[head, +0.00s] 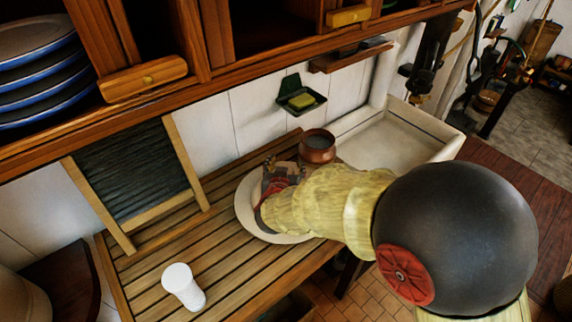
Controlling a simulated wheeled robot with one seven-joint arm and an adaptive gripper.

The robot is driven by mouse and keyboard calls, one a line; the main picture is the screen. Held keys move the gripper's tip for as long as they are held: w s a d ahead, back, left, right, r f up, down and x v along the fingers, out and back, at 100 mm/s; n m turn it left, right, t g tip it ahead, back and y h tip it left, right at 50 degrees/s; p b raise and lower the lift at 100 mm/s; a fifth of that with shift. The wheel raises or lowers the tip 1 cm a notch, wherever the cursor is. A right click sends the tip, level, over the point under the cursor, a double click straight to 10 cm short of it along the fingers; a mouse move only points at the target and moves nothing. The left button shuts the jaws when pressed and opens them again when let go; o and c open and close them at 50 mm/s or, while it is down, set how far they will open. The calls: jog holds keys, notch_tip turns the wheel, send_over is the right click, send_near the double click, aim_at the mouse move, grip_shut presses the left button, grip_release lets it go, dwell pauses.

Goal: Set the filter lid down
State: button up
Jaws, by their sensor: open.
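My gripper (277,182) is over the white round plate (244,214) on the slatted wooden counter (237,279). It is open, but my arm hides much of the plate and the space under the gripper. I cannot make out a filter lid for certain; it may be hidden there.
A brown pot (317,147) stands just behind my gripper. A framed washboard (133,176) leans at the left. A white sink (392,130) lies behind right, and a shelf (225,75) overhangs the back. The counter's front middle is clear.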

jog(key=shift+s+r, duration=0.15)
jog(key=shift+r, duration=0.1)
jog(key=p+v, duration=0.2)
jog(key=v, duration=0.8)
jog(key=shift+s+a+r, duration=0.1)
jog(key=shift+r, duration=0.05)
jog(key=shift+s+r+p, duration=0.2)
jog(key=shift+s+p, duration=0.1)
jog(key=shift+s, duration=0.4)
